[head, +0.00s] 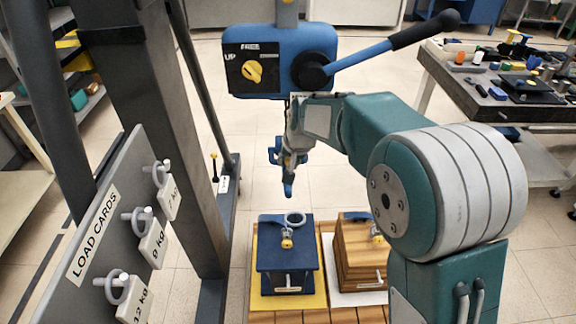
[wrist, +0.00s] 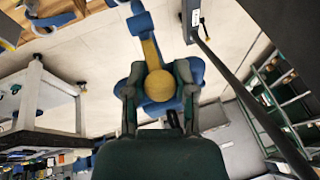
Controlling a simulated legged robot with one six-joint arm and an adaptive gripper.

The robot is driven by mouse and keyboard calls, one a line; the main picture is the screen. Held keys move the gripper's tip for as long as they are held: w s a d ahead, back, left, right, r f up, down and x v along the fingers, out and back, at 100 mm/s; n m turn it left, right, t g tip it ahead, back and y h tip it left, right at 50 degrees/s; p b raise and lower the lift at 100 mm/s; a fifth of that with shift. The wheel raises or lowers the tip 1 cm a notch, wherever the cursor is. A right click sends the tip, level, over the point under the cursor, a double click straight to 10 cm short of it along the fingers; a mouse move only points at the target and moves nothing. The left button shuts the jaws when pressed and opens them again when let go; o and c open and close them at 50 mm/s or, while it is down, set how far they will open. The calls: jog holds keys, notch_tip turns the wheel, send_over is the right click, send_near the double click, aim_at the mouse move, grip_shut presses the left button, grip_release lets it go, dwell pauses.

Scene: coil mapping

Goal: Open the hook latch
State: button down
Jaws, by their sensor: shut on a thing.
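The blue hook (head: 288,188) hangs under the blue hoist body, partly hidden behind my gripper (head: 297,150) in the head view. In the wrist view, a yellow latch (wrist: 150,52) with a round yellow end lies against the blue hook body (wrist: 142,22). My gripper (wrist: 158,92) has its two grey fingers on either side of the round yellow end and is shut on the latch. I cannot tell whether the latch is swung away from the hook tip.
The blue hoist (head: 275,85) has a yellow knob and a black-handled lever (head: 425,30). Below stand a dark blue load box (head: 287,262) and a wooden crate (head: 360,270). A grey load-card board (head: 95,245) is at left, and a cluttered bench (head: 450,85) at right.

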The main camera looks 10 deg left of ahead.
jog(key=shift+w+a+r, duration=0.4)
jog(key=shift+r, duration=0.3)
dwell(0.4)
jog(key=shift+c, duration=2.1)
grip_release()
jog(key=shift+w, duration=0.1)
jog(key=shift+w+f, duration=0.1)
jog(key=shift+f, duration=0.05)
jog(key=v, duration=1.1)
jog(key=shift+r, duration=0.45)
